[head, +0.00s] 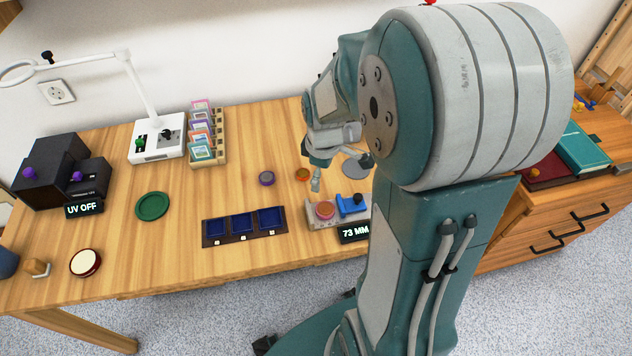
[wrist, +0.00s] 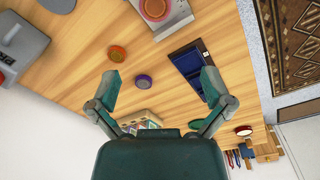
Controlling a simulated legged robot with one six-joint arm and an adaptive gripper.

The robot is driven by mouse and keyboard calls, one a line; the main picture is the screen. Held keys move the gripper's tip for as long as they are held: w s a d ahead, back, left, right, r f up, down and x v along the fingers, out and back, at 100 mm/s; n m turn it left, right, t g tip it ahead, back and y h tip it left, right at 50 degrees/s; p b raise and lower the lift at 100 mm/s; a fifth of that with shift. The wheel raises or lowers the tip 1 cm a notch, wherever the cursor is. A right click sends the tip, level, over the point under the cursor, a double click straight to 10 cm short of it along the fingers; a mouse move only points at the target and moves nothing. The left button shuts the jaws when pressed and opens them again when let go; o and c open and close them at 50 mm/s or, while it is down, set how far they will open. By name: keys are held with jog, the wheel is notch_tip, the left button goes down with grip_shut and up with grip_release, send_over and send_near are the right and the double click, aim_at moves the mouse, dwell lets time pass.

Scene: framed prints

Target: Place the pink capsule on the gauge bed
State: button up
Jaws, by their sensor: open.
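The pink capsule (head: 325,210) is a round, flat disc lying on the gauge bed (head: 313,222), a grey block with a blue part on its right and a display reading 73 MM. In the wrist view the pink capsule (wrist: 155,8) also lies on the gauge (wrist: 178,22), at the top edge. My gripper (head: 316,182) is above the table, behind the gauge and apart from the capsule. In the wrist view my gripper (wrist: 160,84) has its two fingers spread wide with nothing between them held. My arm hides the gauge's right side in the head view.
A purple capsule (head: 266,178) and an orange capsule (head: 303,174) lie on the table near my gripper. A dark tray with blue compartments (head: 210,230) is left of the gauge. A green disc (head: 153,206), card rack (head: 222,150) and black UV box (head: 50,170) stand further left.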

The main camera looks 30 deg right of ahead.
jog(key=s+a+r+m+t, duration=0.2)
jog(key=s+a+r+m, duration=0.2)
jog(key=s+r, duration=0.2)
jog(key=s+a+r+m+t, duration=0.3)
jog(key=s+a+r+m, duration=0.1)
jog(key=r, duration=0.6)
jog(key=shift+s+a+r, duration=0.15)
jog(key=shift+s+a, duration=0.65)
jog(key=shift+s, duration=0.4)
